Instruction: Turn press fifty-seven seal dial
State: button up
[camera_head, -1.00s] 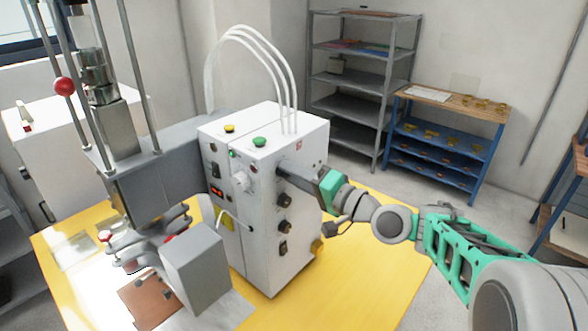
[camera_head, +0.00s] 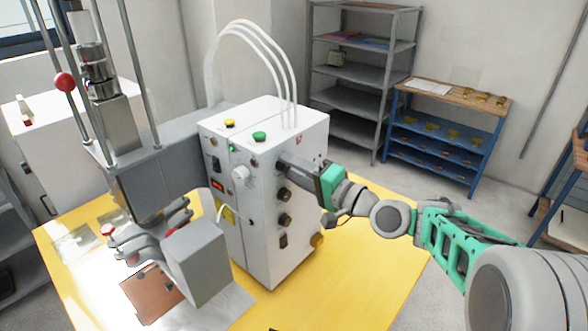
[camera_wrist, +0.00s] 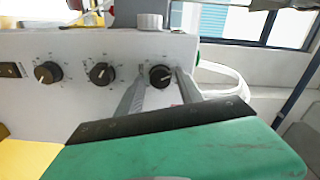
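The white press control box (camera_head: 262,240) stands on the yellow table. Its side face carries a column of black dials. In the wrist view these form a row: a left dial (camera_wrist: 47,73), a middle dial (camera_wrist: 101,74) and a right dial (camera_wrist: 160,76). The right one is the topmost in the head view, where my gripper hides it. My gripper (camera_wrist: 160,84) has one finger on each side of this dial, with gaps showing in the wrist view. Whether the fingers touch it cannot be told. The dial labels are too small to read. In the head view my gripper (camera_head: 283,161) reaches the box's upper side.
A white knob (camera_head: 241,173) sits on the box's front face. Yellow (camera_head: 230,124) and green (camera_head: 260,136) buttons and white hoses (camera_head: 270,48) are on top. The press head (camera_head: 150,187) stands at left. The yellow table (camera_head: 355,255) is clear right of the box.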

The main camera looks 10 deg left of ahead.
jog(key=shift+o, duration=0.5)
jog(key=shift+d, duration=0.1)
jog(key=shift+s+d, duration=0.2)
jog(key=shift+d, duration=0.15)
jog(key=b+v, duration=0.2)
jog(key=v, duration=0.5)
jog(key=shift+a, duration=0.1)
